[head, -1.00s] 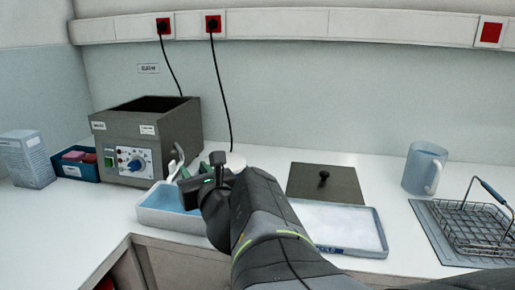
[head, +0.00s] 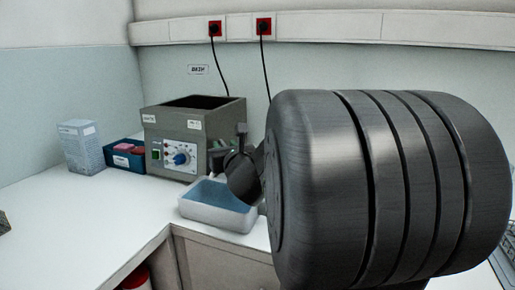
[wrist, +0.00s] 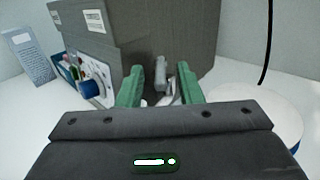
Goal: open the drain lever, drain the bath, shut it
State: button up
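The bath (head: 190,125) is a dark grey open-topped box on the counter, with a blue knob (head: 181,158) on its front panel. It also shows in the wrist view (wrist: 150,25). In the wrist view a grey drain lever (wrist: 160,72) stands at the bath's side, between the green fingers of my gripper (wrist: 160,90). The fingers are apart, with gaps visible beside the lever. A white tray (head: 215,222) holding blue liquid sits in front of the bath. In the head view my arm hides the lever and most of my gripper.
A blue box (head: 122,160) with pink items and a pale carton (head: 80,150) stand left of the bath. A white round object (wrist: 272,112) is at the right in the wrist view. My arm blocks the right side.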

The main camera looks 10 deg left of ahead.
grip_shut()
jog(key=b, duration=0.2)
jog(key=h+b, duration=0.1)
jog(key=b, duration=0.1)
jog(key=shift+s+a+f+m+t, duration=0.15)
jog(key=shift+a+f+m+t, duration=0.15)
jog(key=shift+m, duration=0.1)
jog(key=h+b, duration=0.1)
jog(key=b, duration=0.2)
jog(key=m+t+h+b, duration=0.1)
jog(key=b, duration=0.3)
jog(key=a+m+h+b, duration=0.1)
jog(key=b, duration=0.2)
jog(key=shift+s+t, duration=0.25)
jog(key=shift+t, duration=0.05)
jog(key=m+h+b, duration=0.1)
jog(key=b, duration=0.1)
jog(key=a+m+h+b, duration=0.1)
jog(key=shift+s+r+t+h+b, duration=0.1)
jog(key=shift+r+t+h+b, duration=0.05)
jog(key=shift+t+h+b, duration=0.2)
jog(key=shift+a+r+m+h+b, duration=0.1)
jog(key=shift+a+m+h+b, duration=0.3)
jog(key=shift+h, duration=0.45)
jog(key=shift+a+r+m+h+b, duration=0.1)
jog(key=shift+m+h+b, duration=0.1)
jog(key=shift+m+h, duration=0.5)
jog(key=shift+f+h, duration=0.1)
jog(key=shift+h, duration=0.3)
